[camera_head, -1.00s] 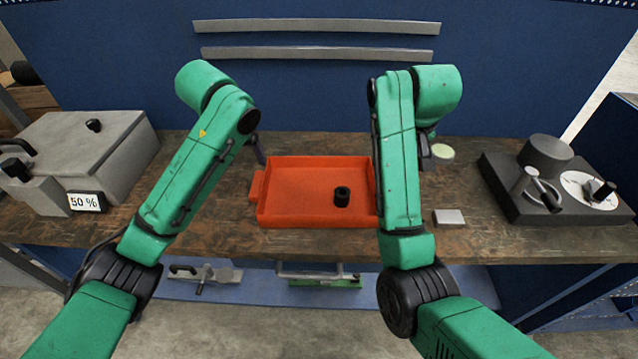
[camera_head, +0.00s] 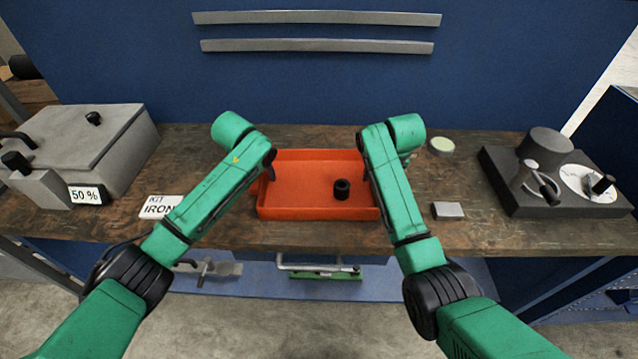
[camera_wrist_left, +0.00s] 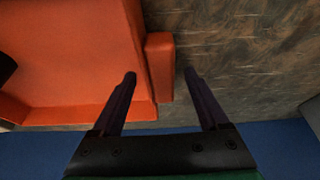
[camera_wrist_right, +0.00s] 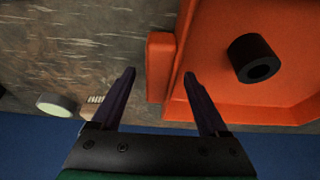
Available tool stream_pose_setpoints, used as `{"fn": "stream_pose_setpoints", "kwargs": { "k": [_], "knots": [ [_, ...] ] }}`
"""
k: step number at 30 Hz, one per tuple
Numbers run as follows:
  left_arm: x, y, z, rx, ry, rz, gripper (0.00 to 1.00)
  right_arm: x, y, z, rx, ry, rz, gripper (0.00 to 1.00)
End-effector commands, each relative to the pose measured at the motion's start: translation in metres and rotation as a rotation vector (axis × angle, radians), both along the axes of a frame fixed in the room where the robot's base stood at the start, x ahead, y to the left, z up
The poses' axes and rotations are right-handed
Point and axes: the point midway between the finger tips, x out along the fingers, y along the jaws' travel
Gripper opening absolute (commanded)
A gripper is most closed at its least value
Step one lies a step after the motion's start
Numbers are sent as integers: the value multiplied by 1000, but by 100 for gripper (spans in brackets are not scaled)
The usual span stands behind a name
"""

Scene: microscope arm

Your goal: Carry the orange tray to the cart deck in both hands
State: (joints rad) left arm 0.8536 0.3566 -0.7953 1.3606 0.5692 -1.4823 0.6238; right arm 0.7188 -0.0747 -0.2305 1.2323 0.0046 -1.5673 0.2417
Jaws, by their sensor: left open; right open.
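The orange tray (camera_head: 305,210) lies flat on the workbench with a black ring-shaped piece (camera_head: 342,189) inside it, right of its middle. My left gripper (camera_head: 268,173) is at the tray's left end. In the left wrist view, its open fingers (camera_wrist_left: 159,74) show on either side of the tray's end handle (camera_wrist_left: 160,60), not closed on it. In the right wrist view, my right gripper's open fingers (camera_wrist_right: 160,75) likewise show on either side of the other handle (camera_wrist_right: 160,55). The right arm mostly hides that gripper in the head view. I cannot make out a cart deck.
A grey box (camera_head: 80,150) marked 50 % and a white IRON kit label (camera_head: 158,207) are at left. A small grey block (camera_head: 447,210), a pale green round disc (camera_head: 441,145) and a dark instrument (camera_head: 550,180) are at right. A blue panel (camera_head: 320,90) stands behind the workbench (camera_head: 290,237).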

Motion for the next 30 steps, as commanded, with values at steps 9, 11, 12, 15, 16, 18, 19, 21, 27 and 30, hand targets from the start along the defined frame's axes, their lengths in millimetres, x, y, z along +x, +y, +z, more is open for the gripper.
{"fn": "stream_pose_setpoints", "kwargs": {
  "k": [9,11,12,15,16,18,19,21,27,30],
  "knots": [
    [2,0,-6,0,-1,0,78,2,0,-5,0,-1,0,78],
    [2,0,-6,0,-1,0,66,2,0,-5,0,-1,0,66],
    [2,0,-5,0,0,0,51,2,0,-5,0,-1,0,51],
    [2,0,-5,0,0,0,12,2,0,-5,0,-1,0,12],
    [2,0,-5,0,0,0,1,2,0,-5,0,-1,0,1],
    [2,0,-5,0,0,0,0,2,0,-5,0,-1,0,0],
    [2,0,-5,0,0,0,0,2,0,-5,0,-1,0,0],
    [2,0,-5,0,0,0,0,2,0,-5,0,-1,0,0],
    [3,0,-3,0,-2,0,0,3,0,-3,0,-3,0,0],
    [3,0,4,0,-2,1,0,3,0,4,0,-4,0,0]
  ]
}}
